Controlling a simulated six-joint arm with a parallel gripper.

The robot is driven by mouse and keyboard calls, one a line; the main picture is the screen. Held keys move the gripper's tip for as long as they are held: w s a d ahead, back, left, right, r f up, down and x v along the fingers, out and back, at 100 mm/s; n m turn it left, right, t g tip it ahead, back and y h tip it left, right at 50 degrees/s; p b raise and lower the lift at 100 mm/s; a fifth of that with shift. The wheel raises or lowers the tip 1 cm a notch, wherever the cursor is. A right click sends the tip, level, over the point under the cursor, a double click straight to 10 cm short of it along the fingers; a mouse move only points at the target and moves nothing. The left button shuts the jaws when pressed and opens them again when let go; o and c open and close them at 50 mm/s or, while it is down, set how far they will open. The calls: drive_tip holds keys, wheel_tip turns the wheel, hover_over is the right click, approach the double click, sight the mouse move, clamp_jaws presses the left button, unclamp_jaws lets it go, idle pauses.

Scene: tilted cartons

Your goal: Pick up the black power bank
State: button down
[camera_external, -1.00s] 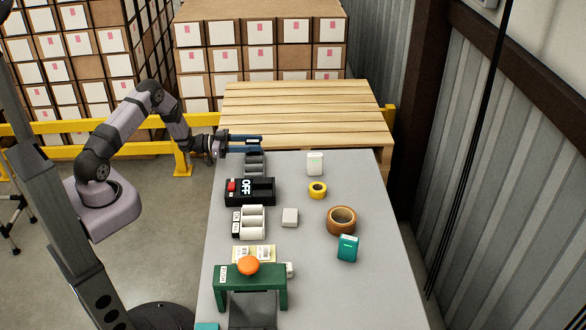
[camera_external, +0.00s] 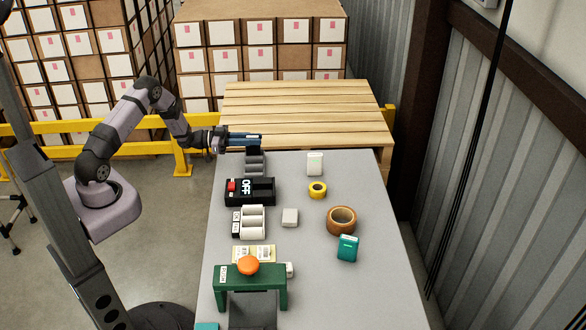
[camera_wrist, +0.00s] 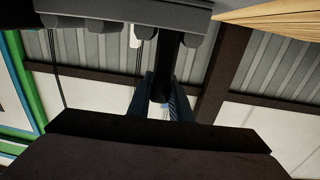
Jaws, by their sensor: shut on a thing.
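My gripper (camera_external: 260,141) is at the far left end of the grey table, its blue fingers pointing right. It is shut on the black power bank (camera_external: 254,152), a dark slab that shows just below the fingers, above the grey slotted rack (camera_external: 255,168). In the wrist view, the black power bank (camera_wrist: 164,68) stands between the two blue fingers (camera_wrist: 162,98), and the grey rack (camera_wrist: 115,14) runs along the top edge. Whether the slab's lower end is clear of the rack cannot be told.
A black box marked OFF (camera_external: 262,190) with a red switch stands in front of the rack. A white box (camera_external: 315,163), yellow tape (camera_external: 317,190), brown tape roll (camera_external: 341,220) and teal box (camera_external: 347,248) lie to the right. A wooden pallet (camera_external: 305,110) is behind the table.

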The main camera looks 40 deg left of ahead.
drive_tip(key=shift+r+b, duration=0.35)
drive_tip(key=shift+r, duration=3.8)
